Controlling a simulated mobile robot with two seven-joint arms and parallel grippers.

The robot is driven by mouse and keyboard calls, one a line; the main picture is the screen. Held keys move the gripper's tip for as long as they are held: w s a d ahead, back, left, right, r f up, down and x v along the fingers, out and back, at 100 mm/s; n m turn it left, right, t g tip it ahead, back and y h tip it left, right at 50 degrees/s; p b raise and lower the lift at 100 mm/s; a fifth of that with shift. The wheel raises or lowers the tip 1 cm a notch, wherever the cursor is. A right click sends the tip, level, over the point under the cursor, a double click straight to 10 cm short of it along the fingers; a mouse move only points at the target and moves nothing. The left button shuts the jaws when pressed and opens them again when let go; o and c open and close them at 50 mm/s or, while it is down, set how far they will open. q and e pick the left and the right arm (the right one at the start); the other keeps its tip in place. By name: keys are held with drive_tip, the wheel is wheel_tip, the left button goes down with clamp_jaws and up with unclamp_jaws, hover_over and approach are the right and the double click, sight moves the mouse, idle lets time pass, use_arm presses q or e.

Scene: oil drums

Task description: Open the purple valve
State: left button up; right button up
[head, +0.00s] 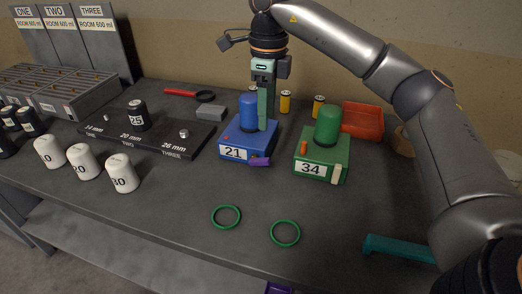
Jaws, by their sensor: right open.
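A purple valve lever (260,161) sticks out at the lower front right of the blue unit (235,148) labelled 21. The blue unit carries an upright blue cylinder (248,112). My right gripper (266,108) comes down from above with its green fingers beside the right side of the blue cylinder, above and behind the purple lever. It is open and not on the lever. I cannot tell whether the fingers touch the cylinder. My left gripper is not in view.
A green unit (316,170) labelled 34 stands to the right, with an orange bin (362,120) behind it. Two green rings (226,217) (285,233) lie on the front of the table. A black weight board (150,138) and white weights (84,163) are at left.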

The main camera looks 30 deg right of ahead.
sight(267, 159)
wheel_tip(267, 159, down, 12)
drive_tip(key=shift+d+f, duration=0.1)
drive_tip(key=shift+f, duration=0.1)
drive_tip(key=shift+c, duration=0.2)
clamp_jaws()
idle(0.4)
